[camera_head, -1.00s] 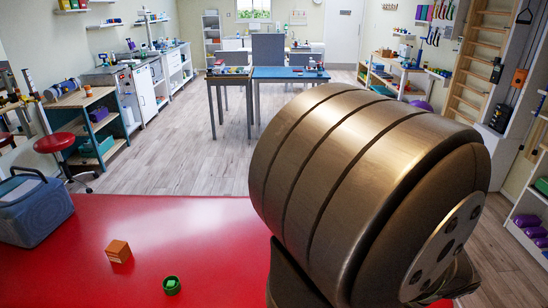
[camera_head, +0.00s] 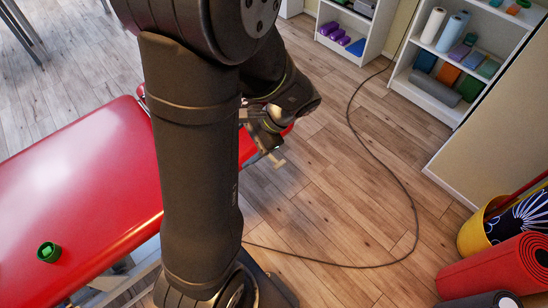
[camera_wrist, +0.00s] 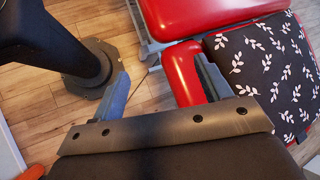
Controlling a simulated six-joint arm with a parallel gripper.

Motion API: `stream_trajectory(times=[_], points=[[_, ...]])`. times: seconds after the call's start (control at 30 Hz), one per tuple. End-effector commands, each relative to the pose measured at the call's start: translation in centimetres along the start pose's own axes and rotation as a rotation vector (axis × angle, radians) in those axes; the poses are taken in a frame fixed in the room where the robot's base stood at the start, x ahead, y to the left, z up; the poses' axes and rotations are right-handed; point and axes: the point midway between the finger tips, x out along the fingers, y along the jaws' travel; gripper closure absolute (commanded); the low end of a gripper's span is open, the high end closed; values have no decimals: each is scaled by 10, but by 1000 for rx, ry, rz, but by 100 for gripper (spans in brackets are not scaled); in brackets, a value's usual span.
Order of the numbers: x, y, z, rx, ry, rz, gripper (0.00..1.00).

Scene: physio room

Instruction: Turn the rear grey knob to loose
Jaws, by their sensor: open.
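My gripper (camera_head: 265,138) is beyond my dark arm, near the table's right end and partly hidden. In the wrist view my gripper (camera_wrist: 161,68) is open, with its two grey fingers well apart and nothing held between them. A small red pad (camera_wrist: 182,72) shows beside the right finger, which covers part of it.
A patterned black cushion (camera_wrist: 265,70) lies right of the red pad. A green ring-shaped item (camera_head: 49,252) sits on the table. A cable (camera_head: 405,200) runs over the wood floor. White shelves (camera_head: 445,95) and a rolled red mat (camera_head: 495,268) stand at the right.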

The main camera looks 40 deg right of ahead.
Motion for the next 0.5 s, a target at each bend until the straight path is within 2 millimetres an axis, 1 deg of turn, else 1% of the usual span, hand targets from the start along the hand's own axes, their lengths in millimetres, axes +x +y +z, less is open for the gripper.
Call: stream_trajectory(times=[0.03, 0.27, 0.37, 0.5], points=[[1, 4, -14, 47, -28, -36, 29], [5, 21, -71, 226, -140, -216, 29], [7, 32, -96, 300, -183, -301, 29], [11, 52, -131, 401, -240, -427, 29]])
